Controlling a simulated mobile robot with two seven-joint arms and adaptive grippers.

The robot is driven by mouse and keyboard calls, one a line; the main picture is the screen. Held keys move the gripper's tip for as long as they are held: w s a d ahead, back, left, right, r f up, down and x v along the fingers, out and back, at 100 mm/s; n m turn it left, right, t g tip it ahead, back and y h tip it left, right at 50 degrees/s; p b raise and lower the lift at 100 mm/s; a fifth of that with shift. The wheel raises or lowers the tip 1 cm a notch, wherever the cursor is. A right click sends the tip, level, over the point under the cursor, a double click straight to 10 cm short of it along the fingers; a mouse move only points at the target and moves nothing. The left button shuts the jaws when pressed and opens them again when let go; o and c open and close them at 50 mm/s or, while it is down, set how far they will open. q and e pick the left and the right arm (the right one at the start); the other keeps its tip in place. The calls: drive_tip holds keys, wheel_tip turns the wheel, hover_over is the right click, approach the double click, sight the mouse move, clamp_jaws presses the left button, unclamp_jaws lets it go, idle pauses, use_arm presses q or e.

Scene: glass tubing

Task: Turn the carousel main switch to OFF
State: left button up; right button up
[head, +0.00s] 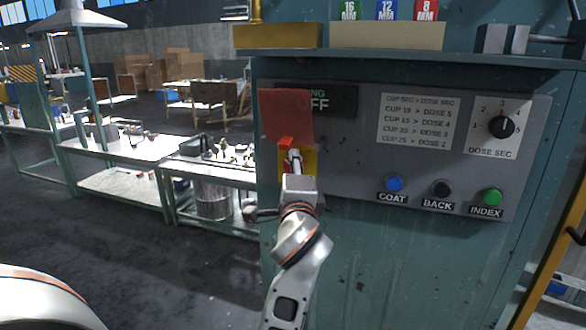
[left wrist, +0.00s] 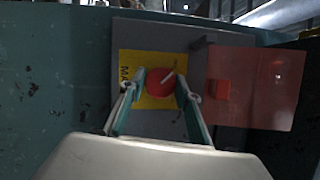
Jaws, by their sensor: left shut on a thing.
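The carousel main switch is a red round knob (left wrist: 160,82) with a white pointer line, on a yellow plate (left wrist: 128,66) partly lettered "MA". In the left wrist view the line slants up and right. My left gripper (left wrist: 161,84) has its two fingers on either side of the knob, shut on it. In the head view my left gripper (head: 291,160) reaches the panel and hides most of the yellow plate (head: 311,160). A red see-through cover (head: 286,112) stands raised above the switch; it also shows at right in the left wrist view (left wrist: 270,90). My right gripper is not in view.
A dark display (head: 335,100) reading partly "NG" and "FF" is half behind the cover. Blue (head: 394,183), black (head: 440,189) and green (head: 491,196) buttons and a dose dial (head: 501,127) are to the right. A shelf edge (head: 420,58) juts out above. Workbenches (head: 130,148) stand at left.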

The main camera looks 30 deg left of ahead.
use_arm(q)
drive_tip(key=o, duration=1.1)
